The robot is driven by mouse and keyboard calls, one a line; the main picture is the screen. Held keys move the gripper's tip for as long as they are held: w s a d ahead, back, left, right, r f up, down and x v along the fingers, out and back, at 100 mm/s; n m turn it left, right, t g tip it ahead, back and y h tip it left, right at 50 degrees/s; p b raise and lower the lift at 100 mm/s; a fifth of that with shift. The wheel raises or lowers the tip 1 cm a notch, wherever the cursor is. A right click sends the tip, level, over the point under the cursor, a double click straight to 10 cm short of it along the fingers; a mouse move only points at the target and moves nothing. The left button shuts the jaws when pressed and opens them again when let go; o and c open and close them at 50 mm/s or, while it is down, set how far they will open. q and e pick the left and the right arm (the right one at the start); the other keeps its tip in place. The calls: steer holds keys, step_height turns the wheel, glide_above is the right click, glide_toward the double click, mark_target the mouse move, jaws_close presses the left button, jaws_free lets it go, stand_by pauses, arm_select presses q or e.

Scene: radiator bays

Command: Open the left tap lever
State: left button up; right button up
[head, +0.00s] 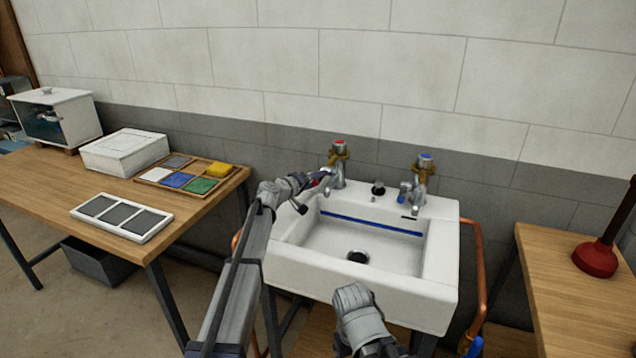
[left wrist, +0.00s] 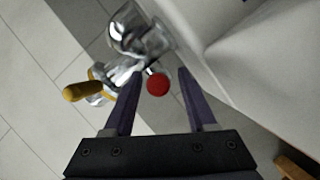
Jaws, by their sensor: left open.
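The left tap (head: 338,168) stands at the back left of the white sink (head: 437,283), chrome with a red top and a yellow part below it. In the left wrist view the chrome tap (left wrist: 140,35) shows with a yellow rod (left wrist: 82,91) and a lever with a round red end (left wrist: 158,84). My left gripper (head: 319,181) is open beside the left tap. In the left wrist view its fingers (left wrist: 168,100) stand either side of the red end, the left finger closer to it. Whether they touch it I cannot tell. My right gripper's fingers do not show.
The right tap (head: 421,185), with a blue top, stands at the back right of the sink. A black knob (head: 378,188) sits between the taps. A wooden table (head: 60,185) with trays is at left; another (head: 565,285) with a red plunger (head: 596,258) is at right.

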arm_select(q)
steer(key=shift+w+d, duration=0.15)
steer(key=shift+w, duration=0.05)
jaws_close()
stand_by(0.3)
stand_by(1.0)
